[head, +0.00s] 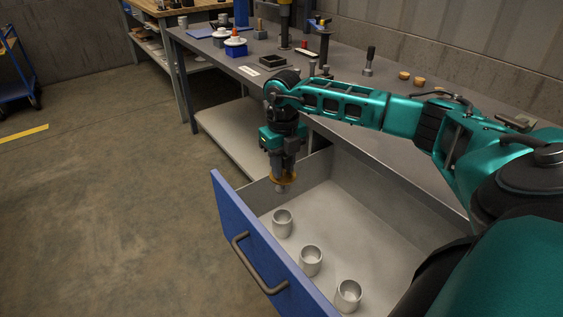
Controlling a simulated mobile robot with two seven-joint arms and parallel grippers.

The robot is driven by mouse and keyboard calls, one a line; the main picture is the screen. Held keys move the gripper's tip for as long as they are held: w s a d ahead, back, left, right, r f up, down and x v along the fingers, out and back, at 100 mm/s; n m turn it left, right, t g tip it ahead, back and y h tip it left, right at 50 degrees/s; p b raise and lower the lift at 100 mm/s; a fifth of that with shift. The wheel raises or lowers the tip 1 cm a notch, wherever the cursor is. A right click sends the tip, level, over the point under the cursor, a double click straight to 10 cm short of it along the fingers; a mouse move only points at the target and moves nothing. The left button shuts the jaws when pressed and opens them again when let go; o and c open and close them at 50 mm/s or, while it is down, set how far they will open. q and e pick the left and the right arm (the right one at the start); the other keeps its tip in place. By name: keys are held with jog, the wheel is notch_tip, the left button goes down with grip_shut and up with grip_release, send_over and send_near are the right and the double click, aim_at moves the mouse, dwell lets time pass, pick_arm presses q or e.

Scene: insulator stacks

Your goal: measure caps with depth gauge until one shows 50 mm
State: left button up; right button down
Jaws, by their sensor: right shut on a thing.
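Three grey metal caps stand open end up in a row in the open drawer: a far cap (282,223), a middle cap (311,261) and a near cap (348,296). My right gripper (284,168) points down over the far end of the drawer and is shut on what looks like the depth gauge (284,180), with an amber collar and a grey lower end. The gauge's lower end is above the far cap and apart from it. No reading can be made out. My left gripper is out of view.
The drawer has a blue front (240,230) with a dark handle (249,262); its floor right of the caps is clear. The grey bench (345,95) carries a black tray (272,62), a blue block with a white and orange piece (236,46) and several small parts.

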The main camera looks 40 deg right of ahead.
aim_at(282, 187)
jog(key=shift+f+b, duration=2)
jog(key=shift+f, duration=0.6)
notch_tip(282, 187, down, 3)
jog(key=shift+r+b, duration=0.2)
jog(key=shift+b, duration=0.95)
jog(key=shift+f+b, duration=1.05)
jog(key=shift+f, duration=0.6)
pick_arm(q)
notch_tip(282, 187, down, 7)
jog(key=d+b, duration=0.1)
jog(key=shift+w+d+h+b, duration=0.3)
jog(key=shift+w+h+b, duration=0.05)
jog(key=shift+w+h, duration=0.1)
pick_arm(e)
jog(key=shift+f, duration=1.45)
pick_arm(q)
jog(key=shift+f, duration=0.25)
pick_arm(e)
jog(key=shift+f, duration=0.7)
jog(key=c, duration=0.8)
grip_release()
jog(key=shift+c, duration=0.2)
